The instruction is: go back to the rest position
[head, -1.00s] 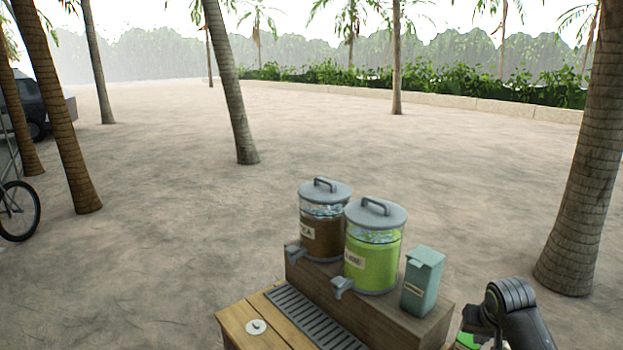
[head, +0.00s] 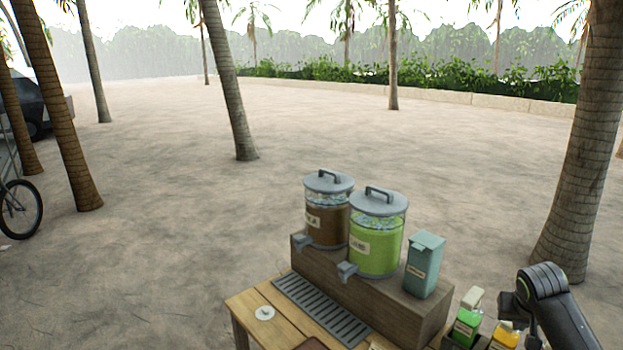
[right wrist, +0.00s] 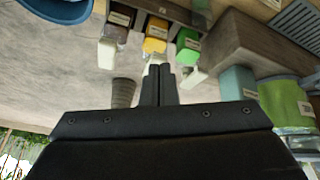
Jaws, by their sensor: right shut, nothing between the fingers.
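My right arm (head: 548,290) comes in at the lower right of the head view, beside the drinks stand. In the right wrist view my right gripper (right wrist: 158,72) is shut with its fingers together and nothing between them. My left gripper does not show in the head view.
A wooden table (head: 245,312) carries a grey drip grate (head: 320,308), a brown drink dispenser (head: 327,222), a green dispenser (head: 375,250) and a teal box (head: 424,265) on a wooden riser. A palm trunk (head: 580,170) stands at the right. Open sand lies left of the table.

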